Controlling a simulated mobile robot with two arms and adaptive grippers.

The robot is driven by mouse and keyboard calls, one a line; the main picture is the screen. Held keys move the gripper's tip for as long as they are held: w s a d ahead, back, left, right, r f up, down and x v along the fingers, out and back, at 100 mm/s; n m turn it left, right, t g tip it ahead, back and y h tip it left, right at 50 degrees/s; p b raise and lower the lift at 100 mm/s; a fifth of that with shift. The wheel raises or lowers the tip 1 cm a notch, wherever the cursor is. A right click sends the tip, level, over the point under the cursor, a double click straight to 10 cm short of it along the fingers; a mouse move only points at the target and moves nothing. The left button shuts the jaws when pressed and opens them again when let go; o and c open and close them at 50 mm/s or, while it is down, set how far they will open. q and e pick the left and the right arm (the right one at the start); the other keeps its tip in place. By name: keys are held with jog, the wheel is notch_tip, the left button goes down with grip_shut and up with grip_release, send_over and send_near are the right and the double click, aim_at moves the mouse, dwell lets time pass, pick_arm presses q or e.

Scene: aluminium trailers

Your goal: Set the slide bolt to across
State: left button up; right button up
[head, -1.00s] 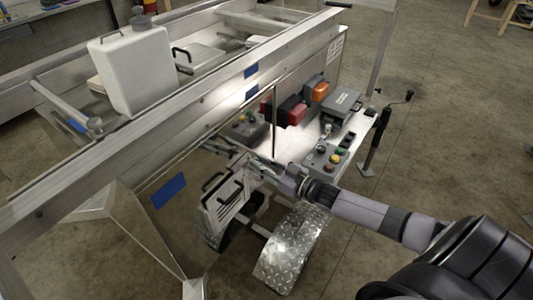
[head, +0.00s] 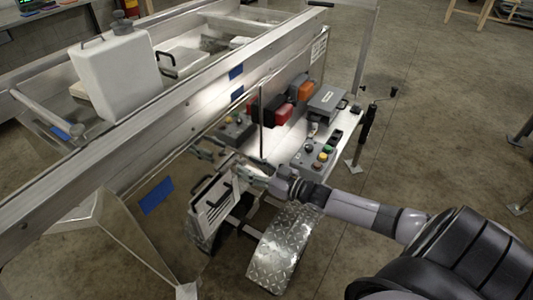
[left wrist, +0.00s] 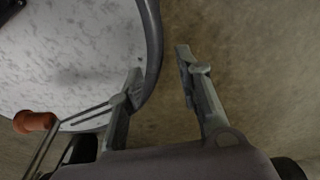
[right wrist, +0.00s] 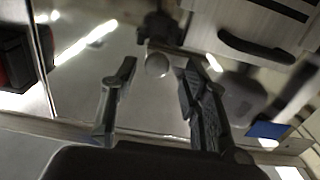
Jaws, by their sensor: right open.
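In the head view the gripper hides this spot. My left gripper (left wrist: 160,66) is open and empty in the left wrist view, over the floor beside a round speckled surface (left wrist: 75,55).
A white canister (head: 117,75) sits in the trailer.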

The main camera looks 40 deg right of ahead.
jog(key=v, duration=1.1)
jog(key=shift+f, duration=0.1)
jog(key=s+d+f+m+g+h, duration=0.15)
jog(key=s+f, duration=0.25)
jog(key=f, duration=0.6)
jog(key=s+d+f+m+g+h, duration=0.1)
jog(key=s+f+g+h, duration=0.25)
jog(key=f, duration=0.75)
jog(key=s+d+f+m+g+h, duration=0.15)
jog(key=s+f, duration=0.35)
jog(key=f, duration=0.5)
jog(key=s+a+f+g, duration=0.3)
jog(key=s+a+f, duration=0.2)
jog(key=s, duration=0.3)
jog(key=s+a+f+n+g, duration=0.1)
jog(key=s+a+f+g, duration=0.2)
jog(key=s+a+f, duration=0.3)
jog(key=s+a+f+n+g, duration=0.1)
jog(key=s+a+f+g, duration=0.2)
jog(key=s+a+f, duration=0.3)
jog(key=s, duration=0.5)
jog(key=shift+s+a, duration=0.2)
jog(key=shift+f, duration=0.1)
